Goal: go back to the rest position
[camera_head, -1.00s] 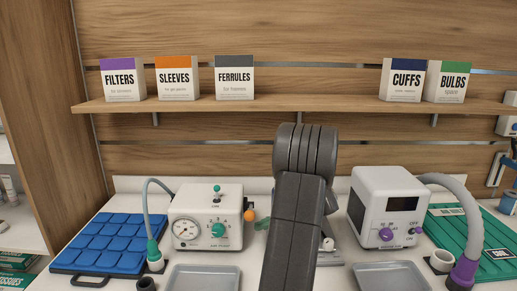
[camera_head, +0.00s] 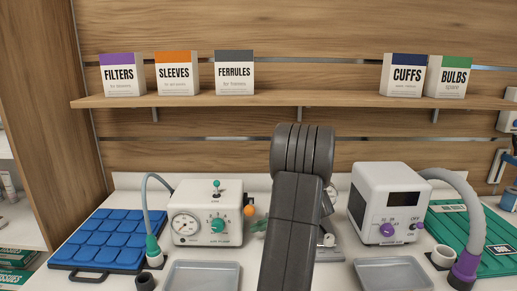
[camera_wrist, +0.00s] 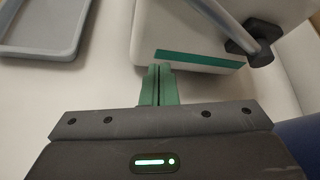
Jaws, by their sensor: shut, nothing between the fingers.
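My gripper shows in the wrist view (camera_wrist: 158,82) with its two green fingers shut together and nothing between them. The fingers point at a white housing with a teal stripe (camera_wrist: 205,57); I cannot tell whether they touch it. In the head view my dark arm stands in the middle, between the two white devices.
A white gauge device (camera_head: 207,212) stands left of my arm, a white display device (camera_head: 389,203) right of it. Grey trays (camera_head: 202,268) (camera_head: 392,272) lie in front. A blue padded mat (camera_head: 105,235) is at left, a green mat (camera_head: 497,262) at right. A shelf (camera_head: 300,101) with several boxes hangs above.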

